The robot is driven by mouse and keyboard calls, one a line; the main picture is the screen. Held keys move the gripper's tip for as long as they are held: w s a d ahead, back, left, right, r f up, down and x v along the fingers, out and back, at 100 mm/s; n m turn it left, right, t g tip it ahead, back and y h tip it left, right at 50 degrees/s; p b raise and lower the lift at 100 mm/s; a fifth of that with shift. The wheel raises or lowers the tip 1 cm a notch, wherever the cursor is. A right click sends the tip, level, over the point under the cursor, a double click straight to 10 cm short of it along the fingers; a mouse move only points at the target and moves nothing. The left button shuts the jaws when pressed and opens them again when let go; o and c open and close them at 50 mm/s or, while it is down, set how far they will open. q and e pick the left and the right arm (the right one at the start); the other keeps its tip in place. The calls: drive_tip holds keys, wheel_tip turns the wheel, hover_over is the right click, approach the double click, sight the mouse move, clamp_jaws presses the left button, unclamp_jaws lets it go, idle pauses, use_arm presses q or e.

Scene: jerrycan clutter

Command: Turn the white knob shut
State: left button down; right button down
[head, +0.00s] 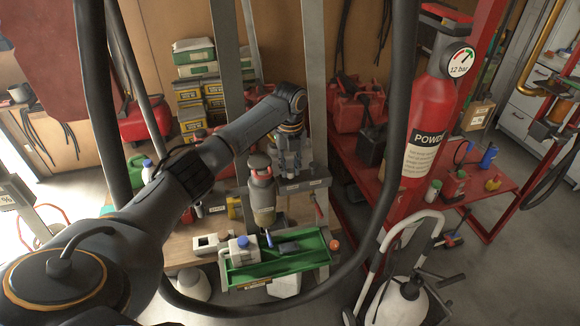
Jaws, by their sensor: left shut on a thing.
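My left arm comes in from the left and reaches over the bench to a grey metal frame. My left gripper (290,168) points down at the grey labelled bar (304,185) between the frame's posts. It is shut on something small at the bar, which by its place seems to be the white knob. The fingers hide the knob, so I cannot see how far it is turned. My right gripper is not in view.
A green tray (325,259) with tools and a white can with a blue cap (239,252) sit below the gripper. A bottle-like sprayer (262,195) stands close left of it. A red fire extinguisher (430,115) and red jerrycans (352,104) are at right.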

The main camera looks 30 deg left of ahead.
sight(291, 170)
use_arm(q)
drive_tip(key=shift+r+m, duration=0.1)
drive_tip(key=shift+m, duration=1.2)
drive_tip(key=shift+w, duration=0.1)
drive_tip(key=c, duration=1.1)
unclamp_jaws()
drive_tip(key=shift+c, duration=0.2)
wheel_tip(291, 170, up, 12)
